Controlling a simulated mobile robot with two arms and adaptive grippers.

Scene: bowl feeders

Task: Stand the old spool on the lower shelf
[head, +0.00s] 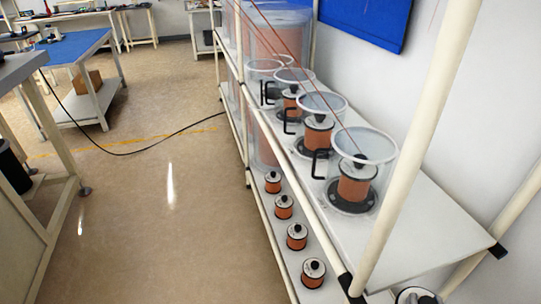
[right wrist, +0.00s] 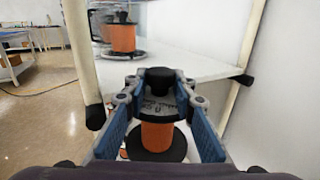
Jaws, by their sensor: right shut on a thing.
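My right gripper (right wrist: 160,90) is shut on a copper-orange spool (right wrist: 157,136) with dark flanges and a black knob on top. Its blue fingers close from both sides around the spool's upper end. The spool looks upright. In the head view only the pale top of a spool (head: 415,297) shows at the bottom edge, just off the rack's near end. The lower shelf (head: 283,252) bears a row of several similar small spools, the nearest one (head: 313,273) standing upright. Whether the held spool's base touches a surface cannot be told. My left gripper is not in view.
The upper shelf (head: 425,215) holds several clear tubs, the nearest (head: 378,147) with a copper spool inside. A pale rack post (head: 412,150) rises close to the held spool. A blue-topped bench (head: 75,47) stands at the left. The floor between is mostly clear, with a black cable (head: 150,148).

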